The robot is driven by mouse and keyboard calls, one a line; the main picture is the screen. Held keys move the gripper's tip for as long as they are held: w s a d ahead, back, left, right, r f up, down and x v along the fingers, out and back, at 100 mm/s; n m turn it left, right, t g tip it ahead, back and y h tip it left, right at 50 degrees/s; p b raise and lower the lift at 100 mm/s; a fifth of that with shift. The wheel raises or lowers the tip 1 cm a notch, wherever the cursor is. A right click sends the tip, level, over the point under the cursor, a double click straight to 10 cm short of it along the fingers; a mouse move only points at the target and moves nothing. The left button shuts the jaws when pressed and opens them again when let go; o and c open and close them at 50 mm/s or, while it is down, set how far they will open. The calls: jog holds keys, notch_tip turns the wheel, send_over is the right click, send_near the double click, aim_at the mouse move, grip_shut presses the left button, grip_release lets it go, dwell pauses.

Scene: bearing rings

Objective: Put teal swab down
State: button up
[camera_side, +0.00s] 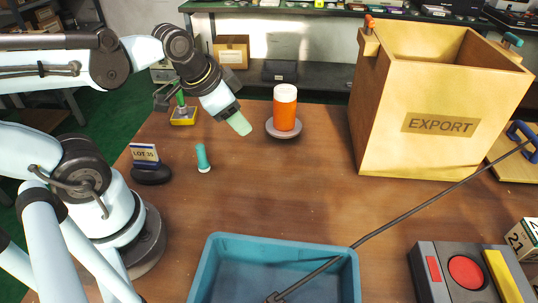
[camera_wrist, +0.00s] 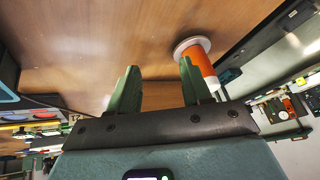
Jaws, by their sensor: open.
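The teal swab (camera_side: 203,158) stands upright on the wooden table, left of centre in the side view. It is a small peg shape with a paler foot. My gripper (camera_side: 239,123) is in the air up and to the right of it in the picture, apart from it. In the wrist view, the two green fingers of my gripper (camera_wrist: 160,80) are spread with bare wood between them and nothing held. I cannot make out the teal swab in the wrist view.
An orange cylinder with a white top (camera_side: 285,110) stands on a round grey base right of my gripper; the wrist view shows it beside the right finger (camera_wrist: 198,65). A LOT 35 sign (camera_side: 145,154), EXPORT box (camera_side: 385,135), blue tray (camera_side: 280,243) and button panel (camera_side: 432,290) surround clear wood.

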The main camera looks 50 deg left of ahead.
jog(key=d+n, duration=0.1)
jog(key=w+n+t, duration=0.1)
jog(key=shift+d+r+n, duration=0.15)
jog(key=shift+d+n, duration=0.25)
dwell(1.1)
